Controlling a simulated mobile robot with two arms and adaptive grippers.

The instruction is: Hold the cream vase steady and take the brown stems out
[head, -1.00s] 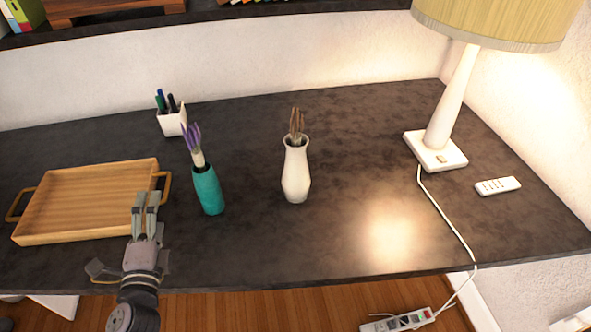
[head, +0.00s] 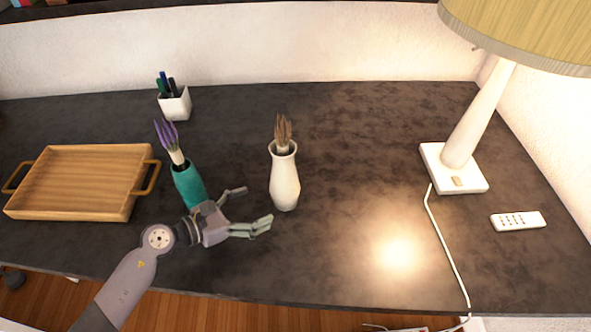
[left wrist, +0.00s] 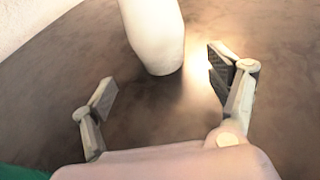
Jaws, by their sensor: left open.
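The cream vase (head: 284,183) stands upright on the dark desk, and its lower part also shows in the left wrist view (left wrist: 155,35). The brown stems (head: 283,133) stick up out of its mouth. My left gripper (head: 256,207) is open and empty, just left of the vase, its fingers pointing at it. In the left wrist view the vase stands beyond the fingertips, roughly between them and apart from both. My right gripper is in neither view.
A teal vase (head: 187,184) with purple stems (head: 167,137) stands behind my left gripper, partly hidden by it. A wooden tray (head: 80,152), a white pen cup (head: 176,104), a lamp (head: 478,120) and a remote (head: 518,221) are around. The desk right of the cream vase is clear.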

